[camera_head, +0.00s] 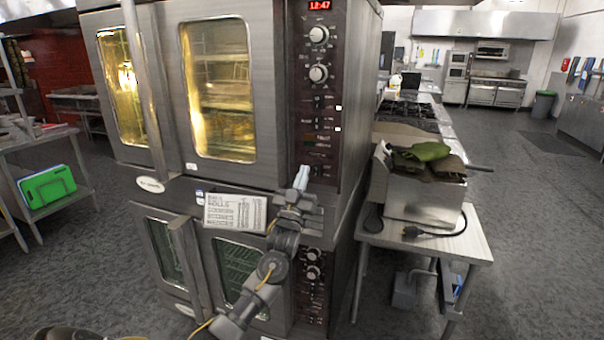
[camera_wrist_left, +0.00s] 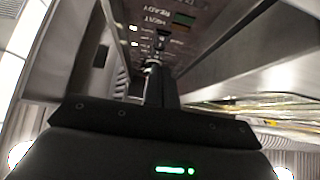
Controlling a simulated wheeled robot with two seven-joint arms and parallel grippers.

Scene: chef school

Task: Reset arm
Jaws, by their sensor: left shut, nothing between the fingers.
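I cannot tell whether the fingertips touch the panel. My left arm comes up from the bottom of the head view. My right gripper is not in view.
The upper oven's doors are closed and its inside is lit. To the right, a metal table (camera_head: 455,244) holds a steel bin (camera_head: 410,200) with green and dark cloths (camera_head: 428,152). Open floor lies right and left.

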